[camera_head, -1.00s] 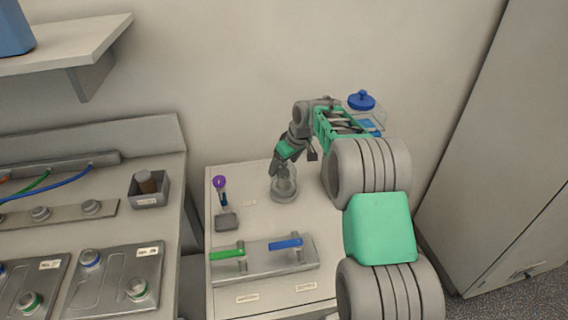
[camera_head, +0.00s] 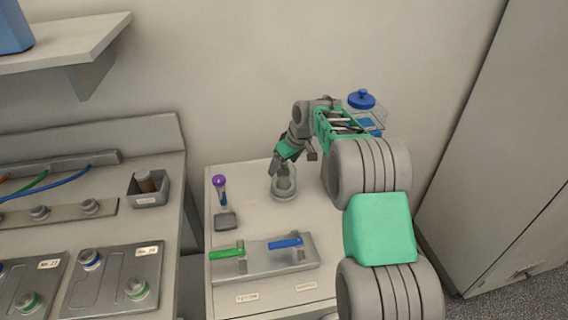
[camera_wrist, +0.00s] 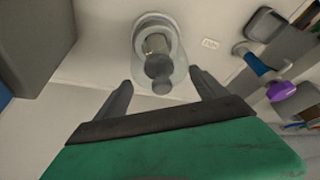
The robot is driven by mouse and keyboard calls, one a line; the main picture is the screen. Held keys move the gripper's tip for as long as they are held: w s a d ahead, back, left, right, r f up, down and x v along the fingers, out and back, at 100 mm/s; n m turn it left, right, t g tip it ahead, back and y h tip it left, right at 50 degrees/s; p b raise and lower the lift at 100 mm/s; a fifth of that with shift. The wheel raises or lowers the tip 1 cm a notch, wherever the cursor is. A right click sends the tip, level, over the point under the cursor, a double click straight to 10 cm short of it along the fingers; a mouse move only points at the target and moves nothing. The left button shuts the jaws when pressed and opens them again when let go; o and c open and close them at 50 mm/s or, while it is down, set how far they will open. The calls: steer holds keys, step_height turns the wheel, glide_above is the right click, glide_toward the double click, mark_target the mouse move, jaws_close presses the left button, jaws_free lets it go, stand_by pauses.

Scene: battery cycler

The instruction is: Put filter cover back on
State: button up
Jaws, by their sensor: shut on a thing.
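The filter (camera_head: 284,195) stands on the light bench top as a round grey base with a grey core. The clear filter cover (camera_head: 292,174) is see-through and hard to outline; it surrounds the core. In the wrist view the cover (camera_wrist: 179,62) shows as a translucent cylinder around the core (camera_wrist: 157,65). My gripper (camera_head: 277,172) points down at the filter and is shut on the cover. In the wrist view its two fingers (camera_wrist: 163,93) lie on either side of the cover. I cannot tell whether the cover's rim is fully seated on the base.
A purple-topped blue tool (camera_head: 221,191) stands in a grey holder left of the filter. A plate with green and blue valve handles (camera_head: 285,243) lies in front. A blue-lidded clear jar (camera_head: 361,101) is behind my arm. A battery bench (camera_head: 118,225) is at left.

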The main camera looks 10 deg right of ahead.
steer(key=o, duration=1.9)
steer(key=shift+o, duration=0.2)
steer(key=shift+r+p, duration=2.2)
steer(key=shift+r, duration=1.35)
steer(key=shift+c, duration=0.3)
jaws_close()
steer(key=shift+f, duration=0.2)
